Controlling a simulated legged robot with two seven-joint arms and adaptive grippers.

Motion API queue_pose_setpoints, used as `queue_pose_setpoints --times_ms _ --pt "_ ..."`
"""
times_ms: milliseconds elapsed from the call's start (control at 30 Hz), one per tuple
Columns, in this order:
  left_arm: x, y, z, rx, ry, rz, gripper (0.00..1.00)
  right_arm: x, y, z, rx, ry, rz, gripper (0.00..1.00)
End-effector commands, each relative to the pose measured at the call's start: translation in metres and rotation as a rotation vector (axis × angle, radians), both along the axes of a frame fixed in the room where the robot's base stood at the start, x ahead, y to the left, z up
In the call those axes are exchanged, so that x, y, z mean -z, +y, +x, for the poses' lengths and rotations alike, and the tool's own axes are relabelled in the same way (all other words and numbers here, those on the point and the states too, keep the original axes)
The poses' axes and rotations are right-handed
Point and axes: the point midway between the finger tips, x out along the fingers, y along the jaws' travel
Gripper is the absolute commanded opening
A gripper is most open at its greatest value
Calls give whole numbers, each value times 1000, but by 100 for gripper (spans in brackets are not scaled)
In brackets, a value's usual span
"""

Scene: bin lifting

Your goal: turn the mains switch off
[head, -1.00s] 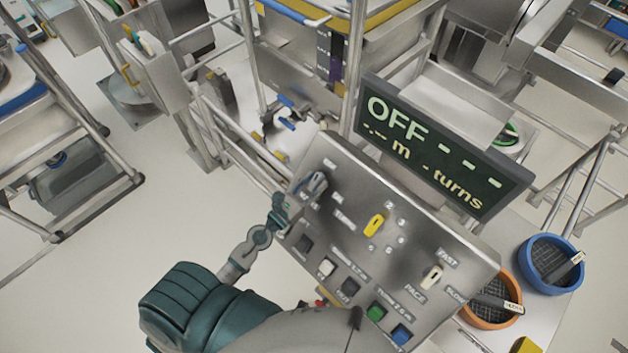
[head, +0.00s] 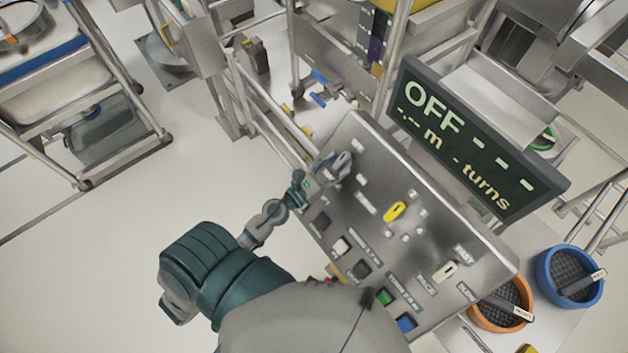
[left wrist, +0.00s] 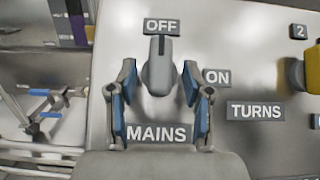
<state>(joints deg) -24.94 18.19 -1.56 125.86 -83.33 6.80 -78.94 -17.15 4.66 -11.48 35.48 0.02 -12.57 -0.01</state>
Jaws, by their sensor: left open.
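The mains switch is a grey knob (left wrist: 159,74) on the sloped metal control panel (head: 440,240). In the left wrist view its marked tip points up at the OFF label (left wrist: 160,26); the ON label (left wrist: 217,77) is to its right and the MAINS label (left wrist: 157,133) below. My left gripper (left wrist: 158,80) is open, with one blue-padded finger on each side of the knob and gaps showing between. In the head view the left gripper (head: 325,172) is at the panel's upper left corner, partly covering the knob. My right gripper is not in view.
The display (head: 470,145) above the panel reads OFF. A yellow knob (head: 395,211), a cream speed knob (head: 445,271) and several buttons share the panel. Orange (head: 500,310) and blue (head: 570,277) bins stand at right. Open floor (head: 160,215) lies left.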

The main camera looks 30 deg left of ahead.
Motion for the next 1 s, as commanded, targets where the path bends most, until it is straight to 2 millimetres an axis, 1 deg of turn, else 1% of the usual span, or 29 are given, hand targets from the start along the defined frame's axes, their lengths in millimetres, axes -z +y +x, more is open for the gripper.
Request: queue_pose_setpoints --times_ms 100,300,400,500,600,700,1000 --pt "1 5 -14 -4 -3 -6 50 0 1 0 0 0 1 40" --pt "10 22 -61 -6 1 -6 50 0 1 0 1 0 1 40" --pt "14 27 -79 -5 2 -3 50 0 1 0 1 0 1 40" --pt "16 32 -91 -2 2 -3 50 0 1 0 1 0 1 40" --pt "17 33 -98 0 0 -1 50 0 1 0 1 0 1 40" --pt "17 35 -101 0 -1 -1 50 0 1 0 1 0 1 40" --pt "17 34 -101 1 -1 -1 50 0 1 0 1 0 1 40"
